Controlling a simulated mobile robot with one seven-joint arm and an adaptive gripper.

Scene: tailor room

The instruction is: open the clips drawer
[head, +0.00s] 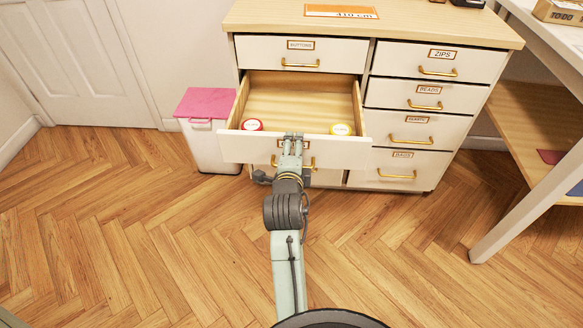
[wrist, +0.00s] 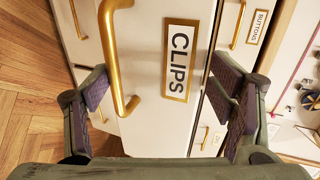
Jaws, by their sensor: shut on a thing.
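The clips drawer (head: 240,150) is pulled well out of the left column of the cabinet, just below the buttons drawer (head: 257,54). Its CLIPS label (wrist: 180,60) and gold handle (wrist: 107,40) show in the wrist view. A red-topped round item (head: 252,125) and a yellow-topped one (head: 341,129) sit inside near the front. My gripper (head: 292,145) is at the middle of the drawer front. In the wrist view its fingers (wrist: 160,92) are wide apart, one on each side of the label and handle. Exact finger contact is not clear.
The cabinet (head: 440,165) has closed drawers on the right and one below the open drawer. A white bin with a pink lid (head: 207,102) stands close at left. A white table leg (head: 515,215) is at right. The wooden floor (head: 130,240) in front is clear.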

